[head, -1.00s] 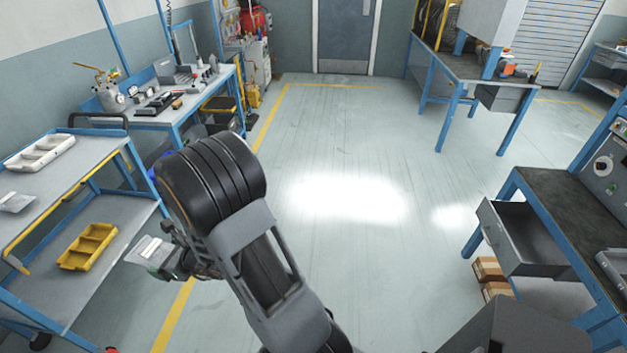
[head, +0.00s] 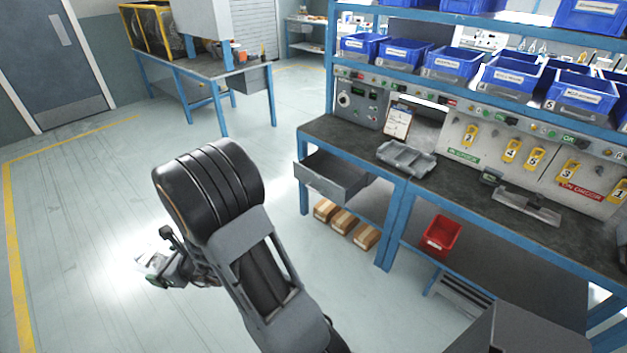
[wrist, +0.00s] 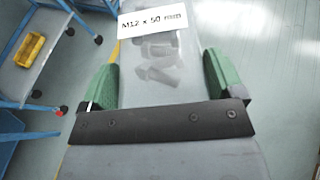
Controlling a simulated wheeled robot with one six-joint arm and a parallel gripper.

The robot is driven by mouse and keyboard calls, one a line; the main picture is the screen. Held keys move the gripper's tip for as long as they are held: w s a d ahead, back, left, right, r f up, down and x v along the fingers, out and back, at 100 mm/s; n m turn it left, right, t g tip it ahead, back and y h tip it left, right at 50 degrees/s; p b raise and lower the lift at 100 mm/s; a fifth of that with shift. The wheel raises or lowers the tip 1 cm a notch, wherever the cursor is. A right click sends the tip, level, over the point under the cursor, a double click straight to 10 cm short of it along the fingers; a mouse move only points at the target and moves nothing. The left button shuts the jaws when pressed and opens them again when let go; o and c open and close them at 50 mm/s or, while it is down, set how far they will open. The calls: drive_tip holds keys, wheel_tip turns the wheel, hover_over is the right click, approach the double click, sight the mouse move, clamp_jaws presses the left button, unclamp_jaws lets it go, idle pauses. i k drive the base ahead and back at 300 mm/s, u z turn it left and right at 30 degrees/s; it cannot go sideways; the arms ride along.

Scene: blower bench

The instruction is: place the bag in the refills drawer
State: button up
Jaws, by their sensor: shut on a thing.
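My gripper (head: 160,279) is at the left of the head view, over open floor. It is shut on a clear bag, whose pale end (head: 150,262) shows there. In the wrist view the bag (wrist: 160,62) lies between the green finger pads of my gripper (wrist: 160,88). It holds several grey bolts, and its white label reads "M12 x 50" with a blurred last word. An open grey drawer (head: 318,182) sticks out under the left end of the blue bench. My gripper is well to the left of it. I cannot read any label on the drawer.
The bench top (head: 330,132) holds a grey tray (head: 406,158) and a clipboard (head: 397,122). Cardboard boxes (head: 345,222) stand below the drawer, and a red bin (head: 440,234) sits on the lower shelf. Blue bins line the upper shelf. The floor left of the bench is clear.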

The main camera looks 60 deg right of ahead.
sight(324, 174)
drive_tip(key=z, duration=1.75)
drive_tip(key=i, duration=1.5)
